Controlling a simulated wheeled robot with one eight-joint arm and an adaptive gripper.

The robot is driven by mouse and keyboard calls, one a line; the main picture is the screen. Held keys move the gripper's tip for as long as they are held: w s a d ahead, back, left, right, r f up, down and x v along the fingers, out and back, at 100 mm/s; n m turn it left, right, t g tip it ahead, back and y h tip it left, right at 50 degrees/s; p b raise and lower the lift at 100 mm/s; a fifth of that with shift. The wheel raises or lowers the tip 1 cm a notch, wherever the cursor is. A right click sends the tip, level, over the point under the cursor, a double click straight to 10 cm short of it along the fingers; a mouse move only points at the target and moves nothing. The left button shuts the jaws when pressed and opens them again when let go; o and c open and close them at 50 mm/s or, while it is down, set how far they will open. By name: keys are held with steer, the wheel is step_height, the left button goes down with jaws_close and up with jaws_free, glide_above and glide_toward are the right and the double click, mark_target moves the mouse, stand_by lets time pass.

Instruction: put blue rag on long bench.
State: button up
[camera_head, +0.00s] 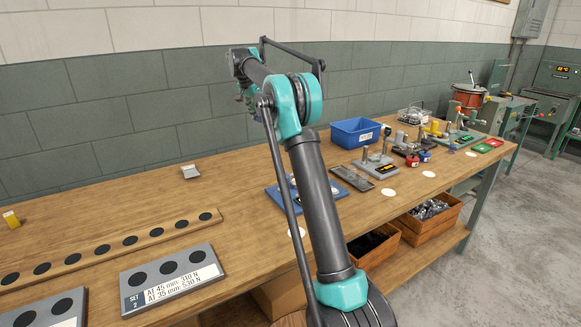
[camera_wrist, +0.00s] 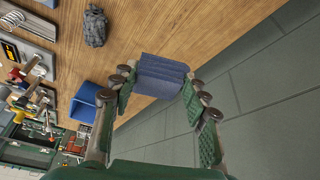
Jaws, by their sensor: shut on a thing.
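The blue rag (camera_wrist: 161,76) is folded and sits between the fingertips of my gripper (camera_wrist: 161,86) in the wrist view. My gripper is shut on it. The rag shows against the wooden top of the long bench (camera_wrist: 190,25), near the line where the bench meets the wall; I cannot tell how high it is. In the head view the long bench (camera_head: 160,217) runs along the wall. My arm rises over it there, and its end is small and partly hidden at the upper left, so the rag does not show clearly.
A blue bin (camera_head: 357,131) stands toward the back, with metal fixtures to its right. A small grey item (camera_head: 190,171) lies on the bench. A strip with black discs (camera_head: 115,246) and a grey label board (camera_head: 172,277) lie at the front left. Bare wood lies between them.

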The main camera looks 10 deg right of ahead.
mark_target(264, 162)
step_height(264, 162, down, 19)
steer(key=shift+f, duration=0.2)
stand_by(0.3)
steer(key=shift+f, duration=0.1)
steer(key=o, duration=0.9)
steer(key=shift+o, duration=0.2)
steer(key=v, duration=1.2)
steer(key=shift+d, duration=0.15)
